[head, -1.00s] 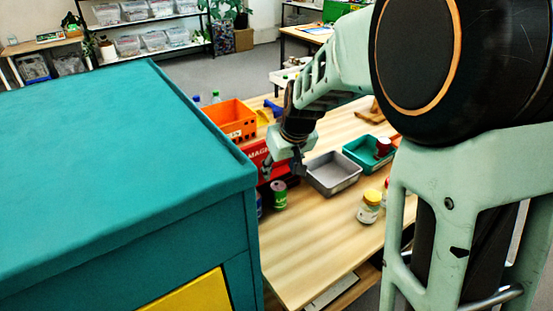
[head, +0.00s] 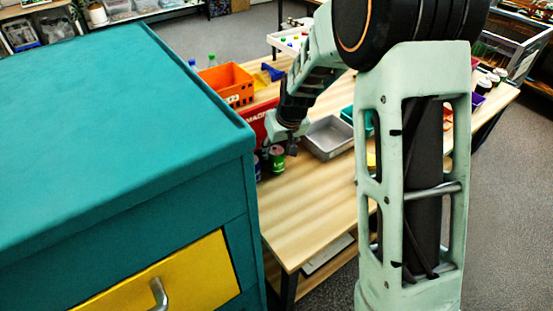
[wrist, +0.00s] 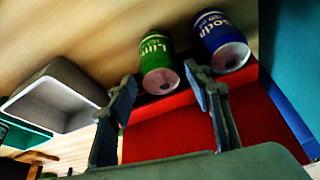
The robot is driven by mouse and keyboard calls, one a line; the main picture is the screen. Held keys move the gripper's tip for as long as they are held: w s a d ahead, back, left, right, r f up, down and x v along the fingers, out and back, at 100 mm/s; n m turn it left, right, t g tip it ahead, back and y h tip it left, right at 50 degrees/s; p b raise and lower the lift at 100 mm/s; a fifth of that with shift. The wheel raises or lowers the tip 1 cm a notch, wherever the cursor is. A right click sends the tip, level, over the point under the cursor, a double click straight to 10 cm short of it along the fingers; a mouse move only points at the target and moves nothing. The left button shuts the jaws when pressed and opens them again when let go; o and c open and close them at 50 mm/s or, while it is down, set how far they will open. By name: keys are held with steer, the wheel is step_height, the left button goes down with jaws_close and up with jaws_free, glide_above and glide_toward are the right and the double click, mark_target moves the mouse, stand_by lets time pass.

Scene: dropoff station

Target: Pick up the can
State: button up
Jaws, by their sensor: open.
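A green can (head: 277,158) stands on the wooden table near the teal cabinet; it also shows in the wrist view (wrist: 158,64), its label partly readable as "Lim". A blue soda can (wrist: 222,42) stands right beside it; in the head view only part of the blue can (head: 257,168) shows at the cabinet's edge. My gripper (wrist: 160,92) is open and empty. In the wrist view its two fingers point toward the green can, which appears between and beyond the fingertips. In the head view my gripper (head: 282,148) is close by the green can, and its fingers are hard to make out.
A red box (wrist: 165,128) lies close by the cans, under the gripper's view. A grey tray (head: 328,138) and an orange crate (head: 228,84) stand on the table. The teal cabinet (head: 120,130) closes off the left. The table's front (head: 310,215) is clear.

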mark_target(277, 151)
steer(key=shift+x, duration=1.7)
steer(key=shift+c, duration=0.4)
steer(key=c, duration=0.4)
steer(key=shift+c, duration=0.2)
